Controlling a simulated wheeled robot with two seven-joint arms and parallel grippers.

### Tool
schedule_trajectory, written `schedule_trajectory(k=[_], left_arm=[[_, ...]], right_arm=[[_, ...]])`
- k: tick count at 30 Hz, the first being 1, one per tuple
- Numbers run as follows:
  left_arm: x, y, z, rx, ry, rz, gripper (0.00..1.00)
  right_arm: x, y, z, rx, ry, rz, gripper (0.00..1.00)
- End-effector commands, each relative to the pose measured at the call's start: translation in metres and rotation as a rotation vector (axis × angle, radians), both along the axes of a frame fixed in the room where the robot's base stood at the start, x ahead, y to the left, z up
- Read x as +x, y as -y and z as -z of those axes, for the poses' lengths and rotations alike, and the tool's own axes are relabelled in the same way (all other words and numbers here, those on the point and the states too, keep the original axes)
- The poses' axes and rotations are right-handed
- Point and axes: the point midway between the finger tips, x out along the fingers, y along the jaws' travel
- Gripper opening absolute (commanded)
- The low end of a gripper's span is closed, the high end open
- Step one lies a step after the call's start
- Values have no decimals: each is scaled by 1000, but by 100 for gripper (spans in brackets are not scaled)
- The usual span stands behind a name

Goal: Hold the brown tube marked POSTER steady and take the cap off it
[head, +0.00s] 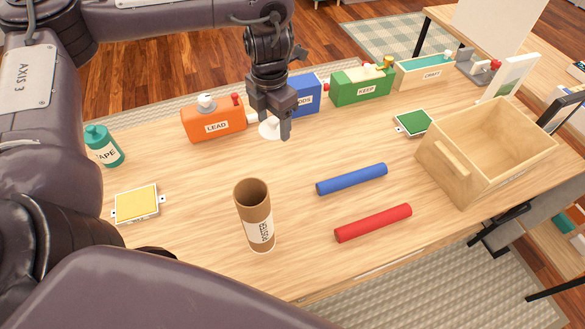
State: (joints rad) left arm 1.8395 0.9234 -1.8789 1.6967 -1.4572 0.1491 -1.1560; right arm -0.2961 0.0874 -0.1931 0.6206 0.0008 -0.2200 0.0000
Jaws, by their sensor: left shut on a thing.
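The brown tube (250,203) stands upright on the near middle of the table, with no gripper on it. Its top end is open and its dark hollow inside shows. The writing on its white label runs sideways and is hard to read. My left gripper (279,124) is beyond the tube, in front of the blue box. It is shut on a white round cap (267,129), partly hidden by the fingers and apart from the tube. My right gripper is not in view.
A blue rod (352,179) and a red rod (373,223) lie right of the tube. An open wooden crate (446,160) is farther right. Orange LEAD box (214,124), blue box (307,94) and green KEEP box (361,87) line the back. A yellow pad (137,203) and teal bottle (104,146) are left.

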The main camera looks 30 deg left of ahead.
Motion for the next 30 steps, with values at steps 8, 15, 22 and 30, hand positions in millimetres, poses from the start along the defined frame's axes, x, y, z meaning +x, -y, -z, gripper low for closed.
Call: schedule_trajectory(k=[8, 15, 22, 30], left_arm=[[-1, -4, 48, 0, -9, -77, 34], [-1, -4, 115, 0, -8, -76, 34], [0, -4, 158, 0, -4, -73, 34], [0, -4, 178, 0, -4, -73, 34]], right_arm=[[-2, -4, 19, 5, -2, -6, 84], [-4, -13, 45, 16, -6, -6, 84], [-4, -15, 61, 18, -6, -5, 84], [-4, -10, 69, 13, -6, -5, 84]])
